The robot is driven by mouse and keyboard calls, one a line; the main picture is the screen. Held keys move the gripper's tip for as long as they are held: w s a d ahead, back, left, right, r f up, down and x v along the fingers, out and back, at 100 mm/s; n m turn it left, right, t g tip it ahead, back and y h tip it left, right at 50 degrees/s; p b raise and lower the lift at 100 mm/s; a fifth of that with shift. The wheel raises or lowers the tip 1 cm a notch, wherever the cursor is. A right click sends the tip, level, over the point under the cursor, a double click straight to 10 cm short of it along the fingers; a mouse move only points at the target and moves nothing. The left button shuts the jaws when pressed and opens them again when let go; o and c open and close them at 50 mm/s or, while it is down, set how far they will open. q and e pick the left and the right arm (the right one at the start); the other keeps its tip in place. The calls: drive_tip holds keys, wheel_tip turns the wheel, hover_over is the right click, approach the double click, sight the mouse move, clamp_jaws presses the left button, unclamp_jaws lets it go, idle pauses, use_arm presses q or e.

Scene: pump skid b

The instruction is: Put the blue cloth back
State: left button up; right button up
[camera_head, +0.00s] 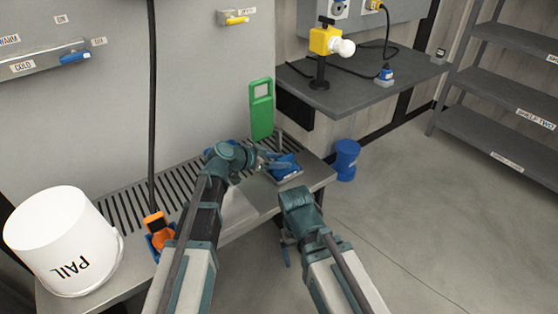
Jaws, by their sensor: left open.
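A blue item that looks like the folded cloth (287,168) lies on a small pale tray or pad (291,179) at the right end of the slotted grey bench (232,211). My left gripper (275,160) reaches in from the left, with its open fingers right at the cloth's left side. I cannot tell whether they touch it. Part of the cloth is hidden behind the fingers. My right gripper (287,252) hangs low in front of the bench edge, apart from the cloth; its fingers are mostly hidden by its own wrist.
A white pail (62,240) stands at the bench's left, with an orange tool (157,228) in a blue holder nearby. A green panel with a handle hole (261,112) stands behind the cloth. A blue bin (346,160) is on the floor. A side table (365,88) holds a yellow lamp (325,40).

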use_arm(q)
drive_tip(key=p+v, duration=0.7)
drive_tip(key=v, duration=0.6)
drive_tip(key=shift+s+a+r, duration=0.2)
drive_tip(key=shift+a, duration=0.05)
drive_tip(key=s+d+r+n+g+y+p, duration=0.1)
drive_tip(key=s+r+n+g+y+p, duration=0.2)
drive_tip(key=s+p, duration=0.7)
drive_tip(key=s+d+r+n+g+y+p, duration=0.2)
drive_tip(key=s+r+n+g+y+p, duration=0.2)
drive_tip(key=s+r+y+p, duration=0.4)
drive_tip(key=s+r+p, duration=0.1)
drive_tip(key=r+p, duration=0.1)
drive_tip(key=p, duration=0.3)
drive_tip(key=shift+s+d+p, duration=0.35)
drive_tip(key=shift+s, duration=0.05)
